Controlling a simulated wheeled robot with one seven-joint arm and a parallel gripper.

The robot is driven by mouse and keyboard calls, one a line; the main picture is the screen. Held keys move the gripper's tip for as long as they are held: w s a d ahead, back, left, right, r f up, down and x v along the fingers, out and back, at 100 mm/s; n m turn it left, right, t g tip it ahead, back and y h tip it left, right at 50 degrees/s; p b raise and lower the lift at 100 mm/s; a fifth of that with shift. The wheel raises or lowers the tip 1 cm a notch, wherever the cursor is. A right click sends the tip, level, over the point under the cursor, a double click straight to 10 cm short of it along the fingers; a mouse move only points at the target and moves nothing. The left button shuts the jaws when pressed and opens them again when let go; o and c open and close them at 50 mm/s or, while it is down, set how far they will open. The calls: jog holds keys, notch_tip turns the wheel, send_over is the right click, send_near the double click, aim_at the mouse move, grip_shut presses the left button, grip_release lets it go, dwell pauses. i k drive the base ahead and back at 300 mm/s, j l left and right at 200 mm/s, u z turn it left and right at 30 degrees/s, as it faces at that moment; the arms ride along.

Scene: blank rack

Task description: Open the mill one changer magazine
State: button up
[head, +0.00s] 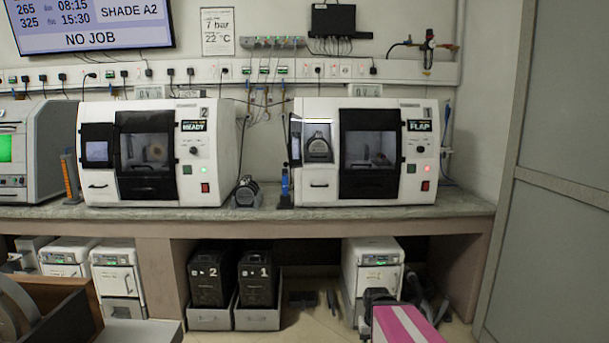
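Mill one (412,187) is the white milling machine on the right of the bench, marked 1, with its display reading FLAP and a red light lit. Its changer magazine (318,147) shows at the machine's upper left as a dark, rounded shape in a bay. The bay's flap (296,141) appears swung out to the left, seen nearly edge-on. The dark main door (369,187) beside it is shut. The drawer front below the bay is shut.
Mill two (212,150) stands left of mill one, its display reading READY. Between them are a small dark device (247,192) and a blue bottle (285,186). Below the bench (250,214) are dark canisters and white units.

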aim_at(317, 153)
jog(key=i+l, duration=0.25)
jog(key=i, duration=0.25)
jog(key=i+l+z, duration=0.15)
jog(key=i, duration=0.3)
jog(key=i+j, duration=0.15)
jog(key=j, duration=0.15)
jog(key=i+j+z, duration=0.1)
jog(key=i+j, duration=0.25)
jog(key=j, duration=0.3)
jog(key=i+j, duration=0.2)
jog(key=j+z, duration=0.15)
jog(key=j, duration=1.2)
jog(key=k+j+u, duration=0.1)
jog(key=j, duration=0.4)
jog(key=k+j+u, duration=0.15)
jog(key=j, duration=0.3)
jog(key=j+u, duration=0.1)
jog(key=j, duration=0.6)
jog(key=i+z, duration=0.05)
